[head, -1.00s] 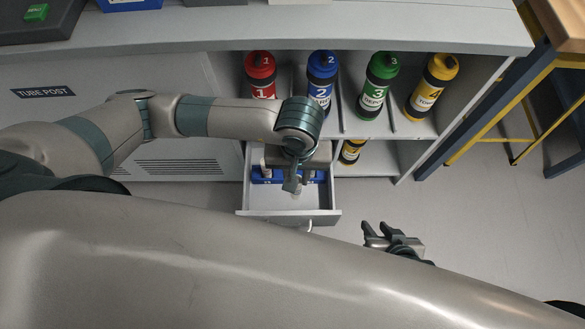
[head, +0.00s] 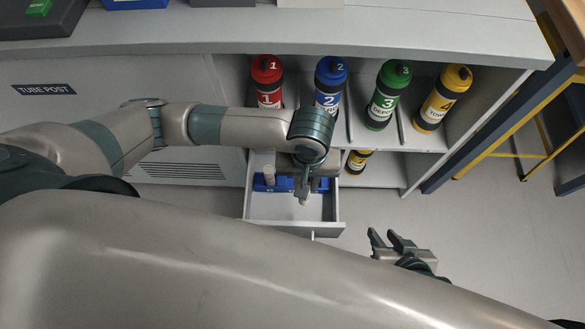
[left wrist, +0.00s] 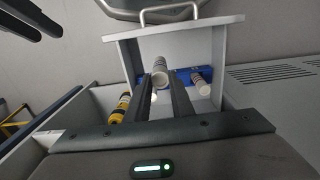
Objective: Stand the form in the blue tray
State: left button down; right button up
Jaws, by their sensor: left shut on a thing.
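The blue tray (head: 287,184) sits at the back of the open drawer, partly hidden by my left arm; it also shows in the left wrist view (left wrist: 182,77). My left gripper (head: 304,191) is over the drawer and shut on a pale rolled form (left wrist: 160,72), whose lower end (head: 303,201) shows below the fingers. The form appears in front of the tray; whether it touches the tray is hidden. Another pale roll (head: 268,174) stands in the tray's left part. My right gripper (head: 383,239) is open and empty, right of the drawer.
The drawer (head: 335,224) has bare floor at its front. Another yellow canister (head: 357,161) lies on the lower shelf. The desk edge (head: 420,48) overhangs them.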

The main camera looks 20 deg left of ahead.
pick_arm(q)
jog(key=w+a+f, duration=0.5)
jog(key=w, duration=0.2)
jog(key=shift+w+a+f, duration=0.15)
jog(key=shift+a+f, duration=0.1)
jog(key=shift+a, duration=0.1)
pick_arm(e)
jog(key=shift+w+a+r, duration=0.1)
jog(key=shift+a+r, duration=0.05)
jog(key=shift+a, duration=0.2)
pick_arm(q)
notch_tip(320, 180, down, 4)
jog(key=shift+b, duration=0.35)
pick_arm(e)
jog(key=shift+w+a+t, duration=0.15)
jog(key=shift+w+t, duration=0.05)
jog(key=shift+t, duration=0.1)
pick_arm(q)
jog(key=shift+f, duration=0.1)
pick_arm(e)
jog(key=shift+y, duration=0.3)
pick_arm(q)
jog(key=c, duration=1.5)
grip_release()
jog(key=shift+c, duration=0.2)
pick_arm(e)
jog(key=shift+w+a+r, duration=0.1)
